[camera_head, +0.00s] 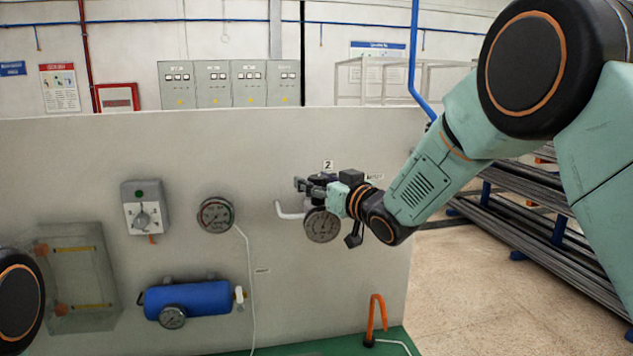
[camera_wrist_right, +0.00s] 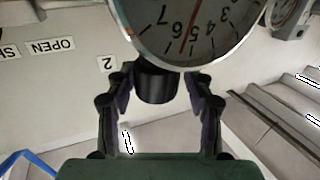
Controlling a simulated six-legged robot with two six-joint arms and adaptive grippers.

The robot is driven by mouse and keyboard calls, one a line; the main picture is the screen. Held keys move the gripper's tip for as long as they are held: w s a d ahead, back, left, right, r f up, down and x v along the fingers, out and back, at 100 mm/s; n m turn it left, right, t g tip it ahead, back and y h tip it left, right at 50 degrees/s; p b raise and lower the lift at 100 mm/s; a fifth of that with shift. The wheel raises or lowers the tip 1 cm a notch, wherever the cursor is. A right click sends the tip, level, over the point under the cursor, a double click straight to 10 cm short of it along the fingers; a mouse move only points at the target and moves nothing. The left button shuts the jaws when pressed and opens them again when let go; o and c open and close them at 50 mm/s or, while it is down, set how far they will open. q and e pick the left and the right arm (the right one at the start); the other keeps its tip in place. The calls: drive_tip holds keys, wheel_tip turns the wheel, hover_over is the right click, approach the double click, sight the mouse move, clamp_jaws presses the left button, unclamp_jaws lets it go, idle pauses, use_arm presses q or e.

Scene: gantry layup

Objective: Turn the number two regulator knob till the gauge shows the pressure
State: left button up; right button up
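The black regulator knob (camera_wrist_right: 156,84) is in the right wrist view, below the round white gauge (camera_wrist_right: 190,25). The gauge's red needle lies between the 5 and the 6; the dial appears upside down and is partly cut off. My right gripper (camera_wrist_right: 160,82) has one finger on each side of the knob, with a small gap seen at the right finger. In the head view my right gripper (camera_head: 312,188) is at the panel, over the gauge (camera_head: 322,225) and under the "2" label (camera_head: 328,164); it hides the knob there. My left gripper is out of view.
An orange hook (camera_head: 376,318) stands on the green base. Pipe racks (camera_head: 530,225) stand at right.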

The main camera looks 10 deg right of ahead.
drive_tip(key=shift+w+d+f, duration=0.1)
drive_tip(key=shift+w+d, duration=0.05)
drive_tip(key=shift+d, duration=0.25)
drive_tip(key=shift+c, duration=1.4)
drive_tip(key=shift+a, duration=0.3)
drive_tip(key=c, duration=0.5)
drive_tip(key=shift+d, duration=0.15)
drive_tip(key=shift+c, duration=0.6)
drive_tip(key=shift+m+t+h+b, duration=0.3)
drive_tip(key=shift+m+h+b, duration=0.2)
drive_tip(key=shift+h+b, duration=0.35)
drive_tip(key=shift+r+m+t+h+b, duration=0.15)
drive_tip(key=shift+m+t+h+b, duration=0.1)
drive_tip(key=shift+m+h+b, duration=0.45)
drive_tip(key=shift+r+m+t+h+b, duration=0.15)
drive_tip(key=shift+m+t+h+b, duration=0.1)
drive_tip(key=shift+m+h+b, duration=0.5)
drive_tip(key=shift+h, duration=0.3)
drive_tip(key=o, duration=1.2)
drive_tip(key=shift+f, duration=0.15)
